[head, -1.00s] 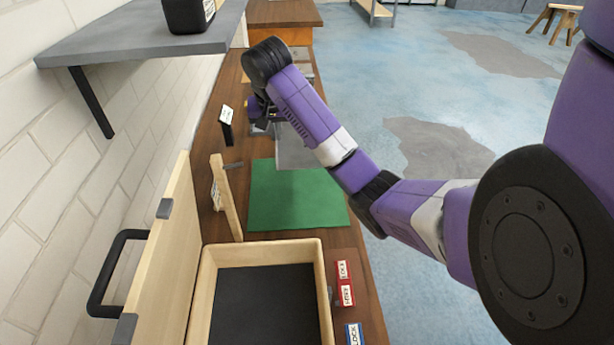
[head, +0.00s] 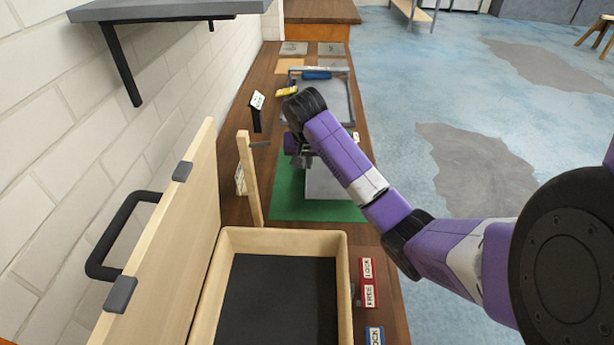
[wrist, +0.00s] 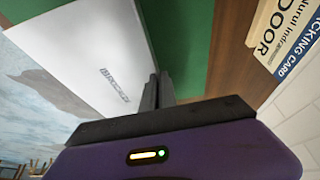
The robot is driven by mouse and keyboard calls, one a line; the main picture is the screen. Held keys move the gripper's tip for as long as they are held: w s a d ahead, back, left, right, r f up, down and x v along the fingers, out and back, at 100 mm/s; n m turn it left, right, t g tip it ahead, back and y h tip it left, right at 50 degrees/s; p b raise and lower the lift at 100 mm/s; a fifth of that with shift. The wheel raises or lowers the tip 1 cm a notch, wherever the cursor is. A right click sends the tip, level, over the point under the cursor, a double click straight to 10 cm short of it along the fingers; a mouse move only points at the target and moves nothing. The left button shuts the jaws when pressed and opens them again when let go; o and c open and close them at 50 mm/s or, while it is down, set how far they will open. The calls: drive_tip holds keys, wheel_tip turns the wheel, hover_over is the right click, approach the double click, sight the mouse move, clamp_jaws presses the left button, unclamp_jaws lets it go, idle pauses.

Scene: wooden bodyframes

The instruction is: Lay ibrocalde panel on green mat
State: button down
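The ibrocalde panel is a flat pale grey sheet (head: 328,182) with small printed lettering, seen large in the wrist view (wrist: 85,55). My gripper (wrist: 158,90) is shut on the edge of the panel near the lettering. In the head view my gripper (head: 300,160) is partly hidden by my wrist, above the far part of the green mat. The green mat (head: 290,208) lies on the wooden bench, and the panel covers part of it in the picture. The mat also shows behind the panel in the wrist view (wrist: 178,35). I cannot tell whether panel and mat touch.
An open wooden box (head: 342,290) with a dark floor stands in front of the mat. An upright wooden board (head: 250,180) stands left of it. A small sign (head: 257,108) and a metal frame with a blue handle (head: 318,75) are beyond. A grey shelf (head: 165,10) overhangs the left.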

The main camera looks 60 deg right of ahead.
drive_tip(key=shift+f, duration=2.55)
drive_tip(key=shift+f, duration=0.1)
drive_tip(key=c, duration=1.7)
unclamp_jaws()
drive_tip(key=shift+r, duration=0.2)
drive_tip(key=v, duration=1.1)
drive_tip(key=shift+a+r+p, duration=0.2)
drive_tip(key=shift+r+p, duration=0.15)
drive_tip(key=shift+r, duration=0.05)
